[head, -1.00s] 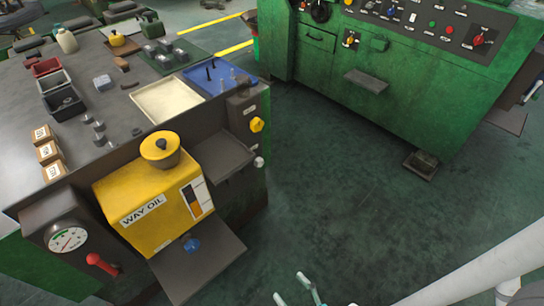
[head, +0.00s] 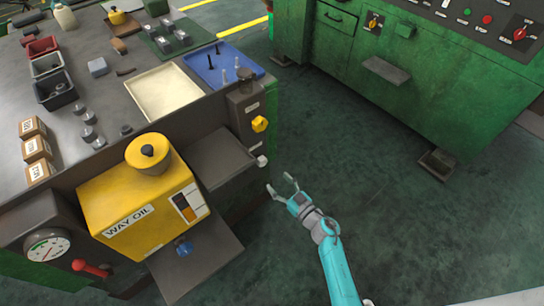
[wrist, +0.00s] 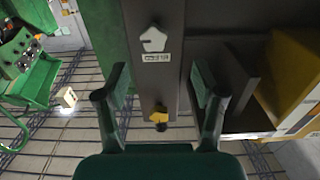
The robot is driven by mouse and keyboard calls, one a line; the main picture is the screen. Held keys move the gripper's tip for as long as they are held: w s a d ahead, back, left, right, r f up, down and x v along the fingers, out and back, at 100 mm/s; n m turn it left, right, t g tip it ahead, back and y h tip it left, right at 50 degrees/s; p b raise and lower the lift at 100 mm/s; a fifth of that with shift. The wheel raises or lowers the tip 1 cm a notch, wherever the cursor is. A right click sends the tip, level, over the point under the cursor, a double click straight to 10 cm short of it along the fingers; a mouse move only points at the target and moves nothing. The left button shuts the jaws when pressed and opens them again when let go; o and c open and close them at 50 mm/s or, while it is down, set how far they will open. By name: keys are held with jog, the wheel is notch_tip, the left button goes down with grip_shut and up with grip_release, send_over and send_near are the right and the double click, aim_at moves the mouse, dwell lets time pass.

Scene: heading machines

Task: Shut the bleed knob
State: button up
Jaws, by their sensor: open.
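My gripper (head: 280,183) is open and empty, in front of the cabinet's end face, just right of and below a white knob (head: 262,161). A yellow knob (head: 260,124) sits above the white one on the same dark panel. In the wrist view my gripper (wrist: 158,75) has its fingers spread either side of this panel, with the white knob (wrist: 153,38) at the top and the yellow knob (wrist: 159,116) lower. Neither knob is between touching fingers. A small label by the white knob is too blurred to read, so I cannot tell which is the bleed knob.
A yellow way oil tank (head: 140,205) with a blue knob (head: 183,248) stands left of the panel. A dark shelf (head: 215,157) juts out beside the white knob. A red lever (head: 92,269) is at lower left. The floor to the right is clear up to the green machine (head: 400,85).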

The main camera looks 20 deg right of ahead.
aim_at(264, 164)
jog(key=x, duration=0.7)
jog(key=d+x, duration=0.1)
jog(key=x, duration=0.3)
jog(key=shift+w, duration=0.35)
jog(key=c, duration=1.2)
